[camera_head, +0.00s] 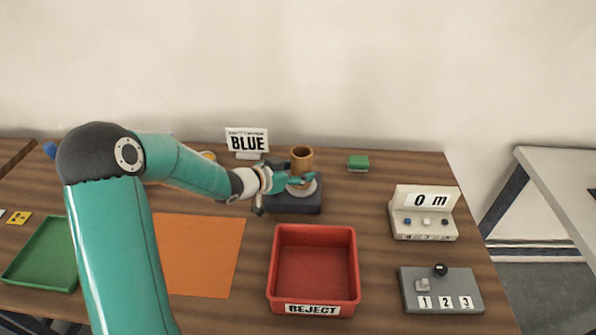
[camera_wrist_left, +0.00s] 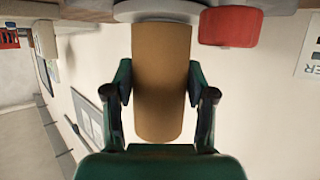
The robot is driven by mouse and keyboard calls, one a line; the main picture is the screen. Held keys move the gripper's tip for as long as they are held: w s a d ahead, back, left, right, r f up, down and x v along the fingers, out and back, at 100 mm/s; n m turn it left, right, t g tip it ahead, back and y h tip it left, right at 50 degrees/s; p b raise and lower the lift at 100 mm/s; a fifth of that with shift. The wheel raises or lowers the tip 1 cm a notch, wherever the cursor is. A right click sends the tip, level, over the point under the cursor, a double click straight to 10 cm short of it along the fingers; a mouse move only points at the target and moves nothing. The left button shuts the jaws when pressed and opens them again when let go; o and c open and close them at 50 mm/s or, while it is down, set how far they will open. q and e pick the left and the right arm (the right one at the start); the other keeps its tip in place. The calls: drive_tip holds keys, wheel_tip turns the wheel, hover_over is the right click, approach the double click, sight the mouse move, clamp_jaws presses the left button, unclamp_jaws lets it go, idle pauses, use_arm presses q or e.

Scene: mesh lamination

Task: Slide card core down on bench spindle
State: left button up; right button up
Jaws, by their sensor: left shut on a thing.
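The card core (camera_head: 302,158) is a brown cardboard tube standing upright at the back middle of the bench in the head view. It also shows in the left wrist view (camera_wrist_left: 160,75), between the two fingers. My left gripper (camera_head: 299,179) is shut on the core from the left, low on the tube. The core is above a light round disc on a dark base (camera_head: 293,206). The spindle is hidden, and I cannot tell whether the core's lower end touches the disc. My right gripper is not in view.
A "BLUE" sign (camera_head: 247,141) stands behind the dark base, and a green block (camera_head: 358,162) lies to its right. A red reject bin (camera_head: 313,268) is in front. An orange mat (camera_head: 200,255), a green tray (camera_head: 42,254), a counter box (camera_head: 424,216) and a grey numbered panel (camera_head: 440,290) lie around.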

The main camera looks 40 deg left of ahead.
use_arm(q)
drive_tip(key=o, duration=1.3)
drive_tip(key=shift+c, duration=0.2)
